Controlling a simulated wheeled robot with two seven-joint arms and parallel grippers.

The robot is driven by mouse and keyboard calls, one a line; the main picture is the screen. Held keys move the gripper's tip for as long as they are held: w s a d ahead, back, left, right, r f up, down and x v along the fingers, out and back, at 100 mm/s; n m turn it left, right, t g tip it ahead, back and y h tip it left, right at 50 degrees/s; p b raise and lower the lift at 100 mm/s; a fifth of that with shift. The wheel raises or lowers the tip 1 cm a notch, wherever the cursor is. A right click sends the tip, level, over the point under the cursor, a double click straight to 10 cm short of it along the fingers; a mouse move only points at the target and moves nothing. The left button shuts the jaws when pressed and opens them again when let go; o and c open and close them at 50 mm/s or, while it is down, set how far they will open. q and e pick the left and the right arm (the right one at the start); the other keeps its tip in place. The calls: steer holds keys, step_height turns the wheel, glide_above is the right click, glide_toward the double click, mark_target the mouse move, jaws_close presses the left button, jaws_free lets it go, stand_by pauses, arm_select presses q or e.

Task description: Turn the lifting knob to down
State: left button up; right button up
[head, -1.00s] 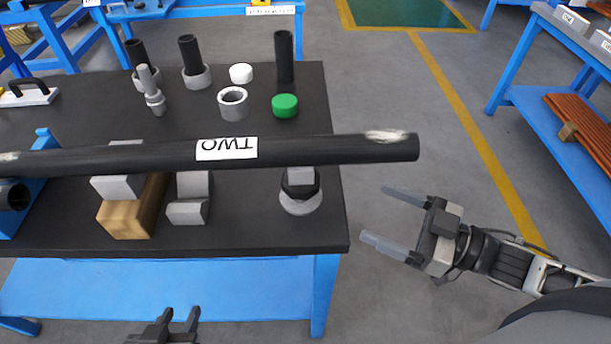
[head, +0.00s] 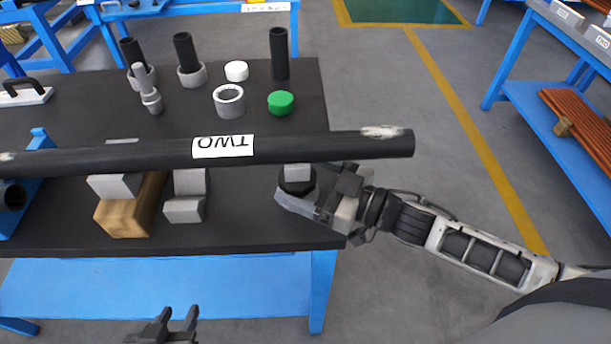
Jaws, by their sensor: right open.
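A support with a dark round collar, which looks like the lifting knob (head: 296,186), stands under the right part of a long black pipe (head: 300,147) labelled TWO. A light grey block sits on top of the collar, just below the pipe. My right gripper (head: 298,190) reaches in from the right at the support. Its near finger lies in front of the collar and hides its lower part. Its far finger is mostly hidden under the pipe. It is open, and contact with the knob cannot be told. My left gripper (head: 178,318) is open and empty at the bottom edge, below the table.
The dark table (head: 240,232) also holds a wooden block (head: 126,215) and grey V-shaped supports (head: 185,208) under the pipe. Behind the pipe stand a green cap (head: 281,102), a white cap (head: 236,70), a grey ring (head: 229,100) and black cylinders. Floor right of the table is clear.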

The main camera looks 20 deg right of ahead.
steer(key=c, duration=1)
steer(key=n+g+y, duration=0.1)
steer(key=n+g, duration=0.1)
steer(key=n+g+y, duration=0.1)
steer(key=shift+w+d+y, duration=0.2)
steer(key=shift+w+y, duration=0.05)
steer(key=shift+y, duration=0.05)
steer(key=shift+w+n+g+y+b, duration=0.1)
steer(key=shift+n+g+y+b, duration=0.45)
steer(key=shift+g, duration=0.7)
steer(key=shift+w+n+g+y+b, duration=0.1)
steer(key=shift+n+g+y+b, duration=0.15)
steer(key=shift+n+g+y, duration=0.6)
steer(key=shift+s+g+h, duration=0.1)
steer(key=shift+g+h, duration=0.2)
steer(key=shift+g, duration=0.3)
steer(key=o, duration=1)
